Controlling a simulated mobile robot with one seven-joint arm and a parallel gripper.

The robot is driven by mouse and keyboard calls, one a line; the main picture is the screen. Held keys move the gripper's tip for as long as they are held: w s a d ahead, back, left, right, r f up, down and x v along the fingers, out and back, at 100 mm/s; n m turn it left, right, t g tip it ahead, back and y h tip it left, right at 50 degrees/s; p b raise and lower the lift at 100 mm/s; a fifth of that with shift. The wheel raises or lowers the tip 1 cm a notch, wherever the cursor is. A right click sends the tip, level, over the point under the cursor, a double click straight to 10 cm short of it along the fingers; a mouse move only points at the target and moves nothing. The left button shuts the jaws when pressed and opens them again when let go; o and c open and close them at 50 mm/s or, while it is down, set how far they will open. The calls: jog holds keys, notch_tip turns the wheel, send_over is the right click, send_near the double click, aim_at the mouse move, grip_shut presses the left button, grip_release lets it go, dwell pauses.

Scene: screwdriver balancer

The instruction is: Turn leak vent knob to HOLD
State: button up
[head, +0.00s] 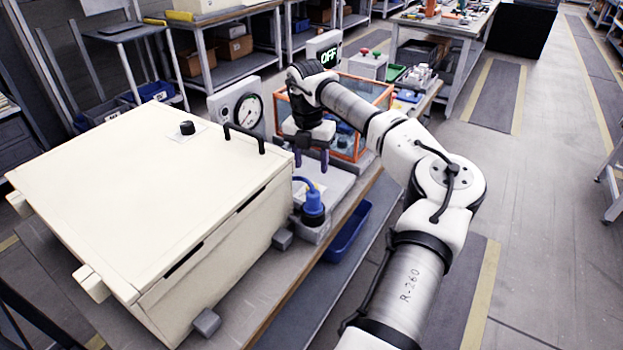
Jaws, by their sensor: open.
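A small black knob (187,127) sits on a white label on top of the large cream box (110,185); the label's print is too small to read, so I cannot tell whether this is the leak vent knob. My gripper (311,162) points down to the right of the box, with its two dark fingers apart. It is over a light grey panel (335,187) with a white label, and any knob there is hidden or too small to make out. No HOLD mark is readable.
A blue plug-like fitting (312,205) with a blue cable stands just in front of my gripper. The box's black handle (245,137) is close on the left.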

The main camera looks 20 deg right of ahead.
aim_at(312, 186)
notch_tip(312, 186, down, 7)
jog(key=shift+s+r+p, duration=0.1)
jog(key=shift+p, duration=0.5)
jog(key=c, duration=1)
jog(key=shift+o, duration=0.2)
